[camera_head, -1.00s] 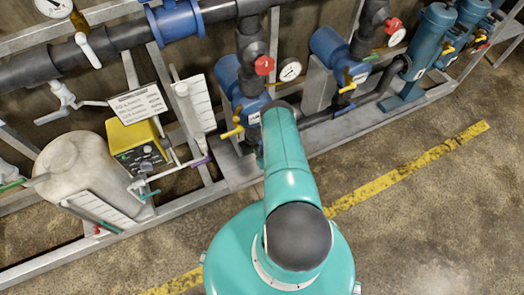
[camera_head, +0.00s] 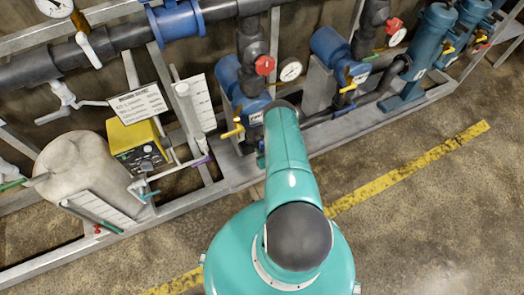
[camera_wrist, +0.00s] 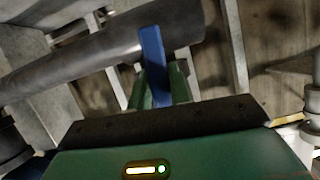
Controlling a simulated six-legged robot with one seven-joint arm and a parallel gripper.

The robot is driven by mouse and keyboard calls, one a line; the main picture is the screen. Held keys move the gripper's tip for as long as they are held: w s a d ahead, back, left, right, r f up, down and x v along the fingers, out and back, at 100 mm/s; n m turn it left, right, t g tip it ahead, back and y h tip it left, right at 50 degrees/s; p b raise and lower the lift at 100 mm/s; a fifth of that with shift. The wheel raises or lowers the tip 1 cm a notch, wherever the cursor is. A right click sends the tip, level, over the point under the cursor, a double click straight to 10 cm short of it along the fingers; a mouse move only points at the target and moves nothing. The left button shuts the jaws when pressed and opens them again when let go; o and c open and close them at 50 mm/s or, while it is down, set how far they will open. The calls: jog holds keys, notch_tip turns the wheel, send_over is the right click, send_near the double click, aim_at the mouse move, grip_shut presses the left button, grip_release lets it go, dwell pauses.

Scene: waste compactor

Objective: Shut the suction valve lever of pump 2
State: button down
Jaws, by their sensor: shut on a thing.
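In the wrist view a flat blue lever (camera_wrist: 153,55) stands between the two green fingers of my gripper (camera_wrist: 160,88). The fingers are shut on it, and its upper part sticks out beyond them. It appears in front of a dark grey pipe (camera_wrist: 85,62). In the head view my own arm hides the gripper and the held lever. Two blue pumps (camera_head: 228,75) (camera_head: 327,43) show behind the arm. I cannot tell from the labels which is pump 2.
A yellow dosing unit (camera_head: 137,143) and a pale tank (camera_head: 82,170) stand to the left. Yellow levers (camera_head: 232,132), red knobs (camera_head: 264,65) and gauges (camera_head: 290,70) crowd the pipework. The floor at right is clear, with a yellow stripe (camera_head: 410,163).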

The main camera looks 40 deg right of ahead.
jog(key=w+a+r+m+t+y, duration=0.1)
jog(key=a+r+m+t+y, duration=0.3)
jog(key=m, duration=0.8)
jog(key=shift+w+a+r+m+t+y, duration=0.25)
jog(key=shift+a+r+m+t+y, duration=0.2)
jog(key=shift+a+r, duration=0.4)
jog(key=shift+d+r, duration=0.15)
jog(key=shift+r, duration=0.05)
jog(key=c, duration=1.3)
grip_release()
jog(key=s, duration=0.4)
jog(key=s+d, duration=0.1)
jog(key=s, duration=0.8)
jog(key=shift+s+d+f, duration=0.1)
jog(key=shift+s+d, duration=0.2)
jog(key=shift+s, duration=0.05)
